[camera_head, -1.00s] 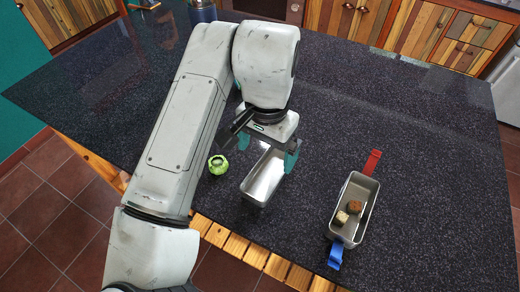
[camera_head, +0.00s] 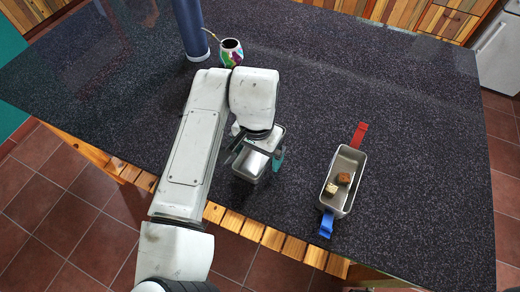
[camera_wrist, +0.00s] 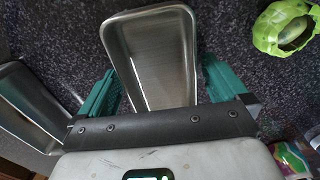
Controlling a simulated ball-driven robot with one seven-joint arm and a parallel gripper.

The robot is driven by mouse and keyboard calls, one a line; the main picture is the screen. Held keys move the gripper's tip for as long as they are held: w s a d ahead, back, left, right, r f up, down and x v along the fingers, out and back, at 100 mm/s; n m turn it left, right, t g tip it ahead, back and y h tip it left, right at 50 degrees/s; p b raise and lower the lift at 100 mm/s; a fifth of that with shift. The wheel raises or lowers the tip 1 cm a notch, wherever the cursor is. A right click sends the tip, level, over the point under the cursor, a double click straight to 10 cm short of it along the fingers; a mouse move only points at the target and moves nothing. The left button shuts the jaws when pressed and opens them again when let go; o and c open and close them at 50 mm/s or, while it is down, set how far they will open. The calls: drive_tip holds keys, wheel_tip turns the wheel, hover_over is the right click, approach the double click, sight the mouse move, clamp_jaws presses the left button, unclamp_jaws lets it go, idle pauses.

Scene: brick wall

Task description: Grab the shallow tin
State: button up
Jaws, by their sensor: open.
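A plain, empty metal tin (camera_head: 249,166) stands near the counter's front edge, partly hidden by my gripper in the head view. In the wrist view this tin (camera_wrist: 152,60) lies between the teal fingers, its long sides running roughly along them. My gripper (camera_wrist: 158,75) is open, with one finger on each side of the tin; I cannot tell whether they touch it. In the head view my gripper (camera_head: 256,158) is low over the tin.
A green ring-shaped object (camera_wrist: 285,28), a colourful cup (camera_head: 231,53) and a blue bottle (camera_head: 190,28) are nearby. A metal tin (camera_wrist: 28,105) shows at the wrist view's left.

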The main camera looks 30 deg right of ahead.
drive_tip(key=shift+c, duration=0.5)
drive_tip(key=c, duration=0.9)
